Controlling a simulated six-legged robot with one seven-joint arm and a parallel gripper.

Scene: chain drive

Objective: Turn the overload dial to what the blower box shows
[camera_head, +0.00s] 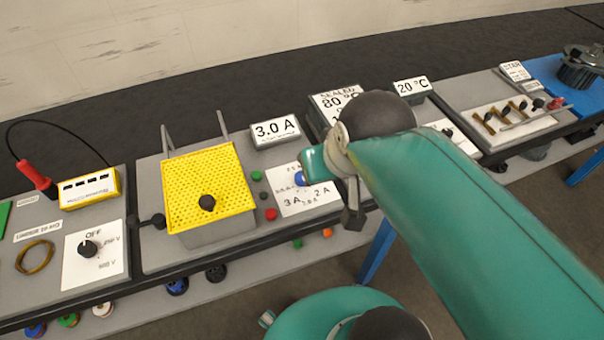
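A white dial plate (318,203) carries the marks 3 A and 2 A, with smaller marks between them. A blue knob (299,179) shows at its upper part, partly hidden behind my teal arm; its pointer direction cannot be read. A small box with a white label (275,131) reading 3.0 A stands behind the plate. I cannot tell whether it is the blower box. My gripper (352,216) hangs at the arm's end, over or near the plate's right edge. Its fingers are mostly hidden, so their opening and any contact cannot be told.
A yellow perforated guard (205,185) stands left of the plate, with green and red buttons (271,213) between. A box labelled SEALED 80 °C (337,102) is behind my arm. An OFF selector (90,246) is far left. A 20 °C sign (411,86) stands behind.

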